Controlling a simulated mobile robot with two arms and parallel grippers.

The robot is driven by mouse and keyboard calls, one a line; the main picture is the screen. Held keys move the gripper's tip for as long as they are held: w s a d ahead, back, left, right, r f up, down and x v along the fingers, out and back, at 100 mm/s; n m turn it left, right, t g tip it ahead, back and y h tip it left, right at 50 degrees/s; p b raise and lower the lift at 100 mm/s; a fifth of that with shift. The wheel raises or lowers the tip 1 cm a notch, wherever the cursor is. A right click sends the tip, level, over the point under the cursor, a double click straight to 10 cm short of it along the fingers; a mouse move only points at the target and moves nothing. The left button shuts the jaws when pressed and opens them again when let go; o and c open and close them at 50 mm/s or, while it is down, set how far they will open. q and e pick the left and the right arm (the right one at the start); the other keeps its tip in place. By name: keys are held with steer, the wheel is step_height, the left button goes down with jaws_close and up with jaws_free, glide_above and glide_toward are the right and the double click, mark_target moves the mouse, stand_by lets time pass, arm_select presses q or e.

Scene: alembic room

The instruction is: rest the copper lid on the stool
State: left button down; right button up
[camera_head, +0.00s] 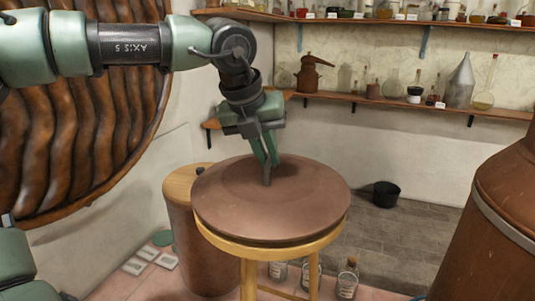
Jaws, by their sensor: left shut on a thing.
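The copper lid (315,199) is a wide, shallow brown disc in the middle of the head view. It lies on or just above the round wooden stool (262,253); I cannot tell whether it bears fully on the seat. The lid covers nearly all of the seat, and only the seat's front edge and the legs show. My left gripper (267,172) points down at the lid's middle and is shut on the lid's upright handle. My right gripper is not in view.
A copper drum with a wooden top (183,184) stands close behind the stool at left. Glass bottles (347,278) stand on the floor by the stool legs. A large copper vessel (490,225) fills the right. A black pot (386,194) stands on open floor behind.

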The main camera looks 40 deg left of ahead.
arm_select(q)
steer(key=c, duration=1.5)
jaws_free()
steer(key=shift+o, duration=0.6)
steer(key=b+v, duration=0.1)
steer(key=v, duration=0.7)
steer(key=shift+f, duration=0.1)
